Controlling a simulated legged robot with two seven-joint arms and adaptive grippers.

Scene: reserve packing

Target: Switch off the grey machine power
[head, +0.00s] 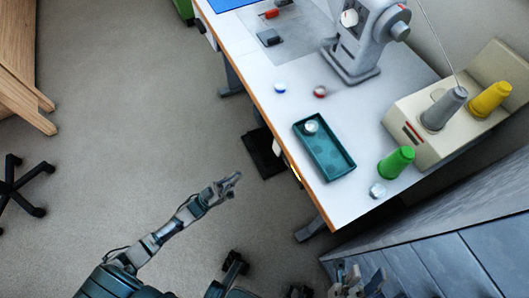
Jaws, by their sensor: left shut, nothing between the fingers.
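A grey sewing machine (352,62) stands on the white table at the upper right, its top cut off by the picture edge. A round wheel with a red mark (398,22) is on its right side. I cannot make out a power switch on it. My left gripper (236,178) is shut and empty, over the floor to the left of the table edge, well apart from the machine. My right gripper (357,282) is at the bottom edge, partly cut off, below the table and by the grey cabinet; its opening is unclear.
The white table (375,105) carries a teal tray (322,150), small spools, and a beige unit (437,148) with a red mark and grey, yellow and green cones. A grey cabinet (440,265) stands lower right. A black pedal (263,153) lies below.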

